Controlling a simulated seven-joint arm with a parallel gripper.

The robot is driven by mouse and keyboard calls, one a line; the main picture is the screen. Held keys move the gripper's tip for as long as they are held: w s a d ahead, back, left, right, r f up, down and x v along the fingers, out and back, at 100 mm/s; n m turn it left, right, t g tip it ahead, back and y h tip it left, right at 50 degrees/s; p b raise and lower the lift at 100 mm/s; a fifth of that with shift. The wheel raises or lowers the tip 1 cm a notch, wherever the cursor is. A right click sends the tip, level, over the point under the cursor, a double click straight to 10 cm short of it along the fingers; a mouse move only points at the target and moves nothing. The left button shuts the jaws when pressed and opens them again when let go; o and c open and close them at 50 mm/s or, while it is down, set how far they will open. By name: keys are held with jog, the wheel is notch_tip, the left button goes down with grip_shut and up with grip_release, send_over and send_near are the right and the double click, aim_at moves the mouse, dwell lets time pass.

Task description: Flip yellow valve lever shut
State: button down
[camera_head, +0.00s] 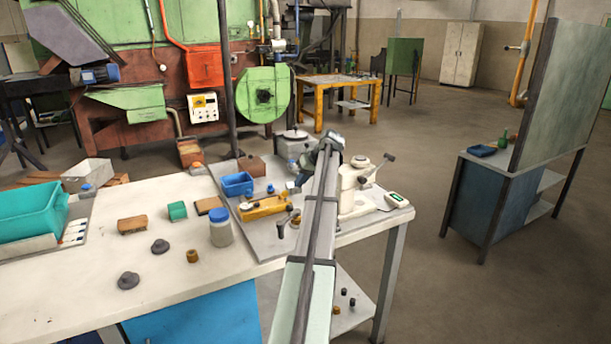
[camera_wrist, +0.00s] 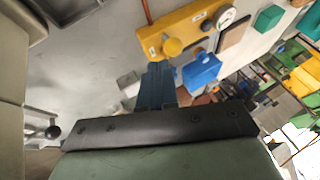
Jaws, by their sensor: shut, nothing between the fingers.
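The yellow valve block (camera_head: 264,207) lies on a grey board on the table, left of my arm. In the wrist view the yellow block (camera_wrist: 190,28) is near the top, with a white dial gauge (camera_wrist: 226,17) at its right end. A yellow round-ended part (camera_wrist: 172,47) stands out from the block and looks like the lever; its exact position is hard to tell. My gripper (camera_wrist: 157,85) has its blue fingers shut and empty, apart from the block. In the head view the gripper (camera_head: 294,187) is small, close to the right of the block.
A blue bin (camera_head: 238,184) stands behind the valve block. A white hand-cranked device (camera_head: 356,190) is right of my arm. A jar with a blue lid (camera_head: 220,228) stands in front-left. Small blocks and dark knobs lie on the white table (camera_head: 80,290).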

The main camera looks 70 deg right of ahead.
aim_at(287, 194)
jog(key=shift+x, duration=1.9)
jog(key=shift+a, duration=0.1)
jog(key=shift+a+m, duration=0.15)
jog(key=shift+m, duration=0.15)
jog(key=shift+w+a+m+h, duration=0.15)
jog(key=shift+a+m+h, duration=0.05)
jog(key=shift+m+h, duration=0.1)
jog(key=shift+w+a+m+g+h, duration=0.2)
jog(key=shift+a+m+h, duration=0.2)
jog(key=shift+m, duration=0.2)
jog(key=shift+w+a+m+g+h, duration=0.1)
jog(key=shift+w+a+m+h, duration=0.1)
jog(key=shift+a+m+h, duration=0.35)
jog(key=shift+w+a+m+g+h, duration=0.35)
jog(key=shift+w+m+g+h, duration=0.4)
jog(key=shift+w+m, duration=0.95)
jog(key=shift+w+a+m+g+h, duration=0.4)
jog(key=shift+w+m+g, duration=0.7)
jog(key=shift+m, duration=1.15)
jog(key=shift+w+a+m+g+h, duration=0.25)
jog(key=shift+w+m+g+h, duration=0.55)
jog(key=shift+w+m, duration=0.95)
jog(key=shift+s+m, duration=0.2)
jog(key=shift+m, duration=0.05)
